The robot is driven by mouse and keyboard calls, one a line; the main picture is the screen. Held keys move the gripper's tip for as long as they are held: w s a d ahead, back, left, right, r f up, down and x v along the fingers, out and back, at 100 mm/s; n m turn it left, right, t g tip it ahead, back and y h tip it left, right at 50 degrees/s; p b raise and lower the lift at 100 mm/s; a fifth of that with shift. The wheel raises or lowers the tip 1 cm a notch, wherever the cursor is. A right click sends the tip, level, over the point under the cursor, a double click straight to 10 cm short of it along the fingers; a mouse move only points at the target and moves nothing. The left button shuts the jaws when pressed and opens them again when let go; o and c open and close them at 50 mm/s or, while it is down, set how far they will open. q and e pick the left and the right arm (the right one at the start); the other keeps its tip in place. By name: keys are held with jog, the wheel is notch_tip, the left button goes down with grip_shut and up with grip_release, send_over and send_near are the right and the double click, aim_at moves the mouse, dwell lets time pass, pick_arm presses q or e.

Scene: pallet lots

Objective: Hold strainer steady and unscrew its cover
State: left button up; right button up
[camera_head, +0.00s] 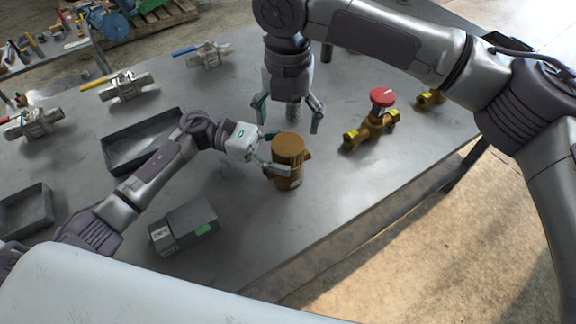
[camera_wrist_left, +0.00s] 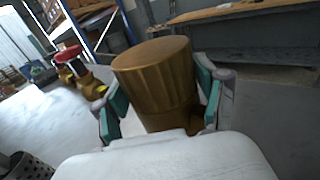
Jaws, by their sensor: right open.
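The strainer (camera_head: 288,178) is a brass-coloured body standing upright on the grey table, with a round ribbed cover (camera_head: 288,146) on top. My left gripper (camera_head: 275,153) has one finger on each side of the strainer and is shut on it from the left. The left wrist view shows the cover (camera_wrist_left: 153,62) large between the green-padded fingers (camera_wrist_left: 160,105), which sit beside the strainer below the cover's top. My right gripper (camera_head: 290,117) points down, open and empty, above and behind the strainer in the head view.
A brass valve with a red knob (camera_head: 382,97) stands to the right. A grey box (camera_head: 184,227), dark trays (camera_head: 108,154) and several steel valves (camera_head: 126,87) lie to the left. The table's edge is close on the right; the surface around the strainer is mostly clear.

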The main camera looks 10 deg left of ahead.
aim_at(288, 144)
pick_arm(q)
grip_shut()
pick_arm(e)
jog(key=m, duration=3.4)
jog(key=shift+m, duration=0.4)
jog(key=m, duration=0.5)
jog(key=shift+f+m, duration=0.4)
jog(key=shift+f, duration=0.2)
notch_tip(288, 144, down, 7)
jog(key=shift+r, duration=0.1)
